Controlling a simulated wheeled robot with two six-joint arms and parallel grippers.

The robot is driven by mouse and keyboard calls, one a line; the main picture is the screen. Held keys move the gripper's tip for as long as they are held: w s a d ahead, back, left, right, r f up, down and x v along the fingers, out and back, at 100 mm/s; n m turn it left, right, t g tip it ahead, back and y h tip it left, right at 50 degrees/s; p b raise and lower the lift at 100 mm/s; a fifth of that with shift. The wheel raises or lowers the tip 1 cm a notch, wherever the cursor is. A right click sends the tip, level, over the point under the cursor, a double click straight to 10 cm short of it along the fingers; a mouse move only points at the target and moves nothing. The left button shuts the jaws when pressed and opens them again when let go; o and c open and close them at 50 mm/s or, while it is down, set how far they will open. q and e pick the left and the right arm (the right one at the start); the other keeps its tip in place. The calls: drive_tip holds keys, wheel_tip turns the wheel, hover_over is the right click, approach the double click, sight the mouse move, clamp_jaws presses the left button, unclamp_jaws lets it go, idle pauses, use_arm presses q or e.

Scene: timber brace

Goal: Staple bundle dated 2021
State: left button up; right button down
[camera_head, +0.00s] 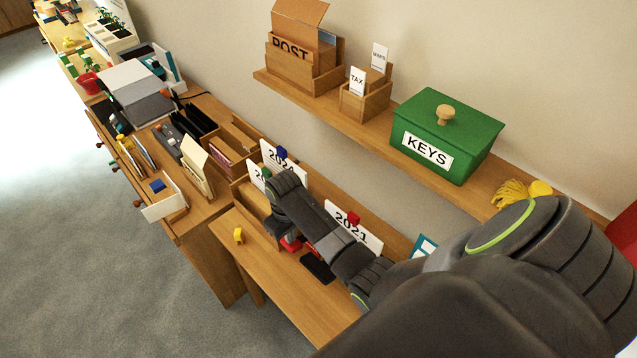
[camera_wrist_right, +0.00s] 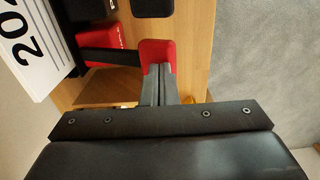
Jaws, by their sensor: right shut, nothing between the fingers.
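The bundle labelled 2021 (camera_head: 357,232) stands upright at the back of the near desk, with a red clip (camera_head: 353,218) on its top edge. A red and black object (camera_head: 291,244), seemingly the stapler, is partly hidden under my right arm; its red end (camera_wrist_right: 157,50) shows in the right wrist view. My right gripper (camera_head: 276,228) points down beside it, mostly hidden by my wrist. In the right wrist view the fingers (camera_wrist_right: 159,84) are shut and empty, close to the red end; contact cannot be told. My left gripper is not in view.
Other labelled sheets, one with a blue clip (camera_head: 281,153), stand left of the 2021 bundle. A black pad (camera_head: 317,267) and a yellow object (camera_head: 239,236) lie on the desk (camera_head: 290,295). A shelf above holds a green KEYS box (camera_head: 443,140).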

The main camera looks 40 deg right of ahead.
sight(288, 247)
drive_tip(key=shift+f+b, duration=0.75)
drive_tip(key=shift+f, duration=1.05)
drive_tip(key=shift+s+a+f, duration=0.15)
drive_tip(key=shift+a+f, duration=0.35)
drive_tip(key=shift+f, duration=0.2)
wheel_tip(288, 247, up, 4)
drive_tip(key=p, duration=0.3)
drive_tip(key=shift+f, duration=0.2)
drive_tip(key=shift+r, duration=2.8)
